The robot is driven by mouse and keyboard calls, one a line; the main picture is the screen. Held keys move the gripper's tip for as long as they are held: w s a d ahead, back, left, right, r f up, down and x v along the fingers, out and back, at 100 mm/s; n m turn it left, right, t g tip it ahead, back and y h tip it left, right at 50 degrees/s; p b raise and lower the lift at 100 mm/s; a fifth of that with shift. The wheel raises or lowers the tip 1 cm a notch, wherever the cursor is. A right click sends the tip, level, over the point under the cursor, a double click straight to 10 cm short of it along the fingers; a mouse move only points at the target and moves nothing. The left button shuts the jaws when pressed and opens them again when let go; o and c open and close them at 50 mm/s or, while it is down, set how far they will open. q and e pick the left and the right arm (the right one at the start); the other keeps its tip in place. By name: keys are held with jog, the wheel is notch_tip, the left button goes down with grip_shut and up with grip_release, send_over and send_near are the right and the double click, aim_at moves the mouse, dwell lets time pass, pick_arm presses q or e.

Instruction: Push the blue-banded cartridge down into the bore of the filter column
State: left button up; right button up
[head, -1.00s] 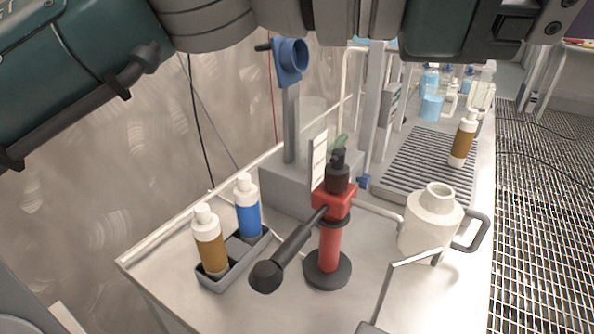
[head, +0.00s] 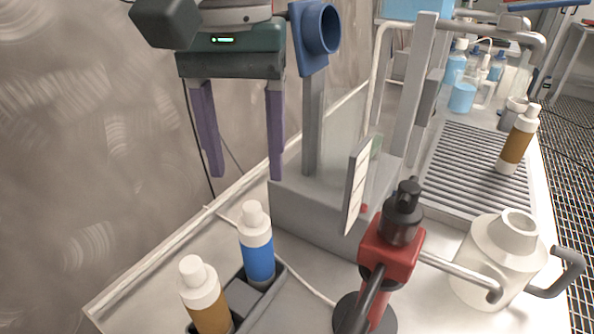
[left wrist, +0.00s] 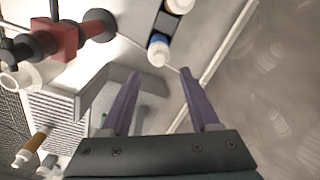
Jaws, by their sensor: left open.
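The blue-banded cartridge (head: 258,262) has white ends and stands upright in a grey rack (head: 284,279). It also shows in the left wrist view (left wrist: 159,42), just beyond my fingertips. My left gripper (head: 246,177) hangs with its two purple fingers pointing down, open and empty, above and behind the cartridge in the head view. It also shows in the left wrist view (left wrist: 160,73). A grey post (head: 313,125) carries a blue ring (head: 321,28) with a round opening. I cannot tell for certain which part is the filter column's bore. My right gripper is out of view.
A brown-banded cartridge (head: 207,304) stands beside the blue one. A red pump (head: 392,252) with a black lever and a spout stands right, by a white jug (head: 493,262). Another brown bottle (head: 517,140) stands on a ribbed drain tray (head: 470,165). The steel wall bounds the left.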

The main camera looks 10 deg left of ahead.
aim_at(252, 206)
pick_arm(q)
jog(key=f+p, duration=0.1)
jog(key=f, duration=0.4)
jog(key=shift+s+f, duration=0.15)
jog(key=shift+s, duration=0.05)
jog(key=shift+c, duration=0.4)
grip_shut()
jog(key=shift+d, duration=0.1)
dwell(0.6)
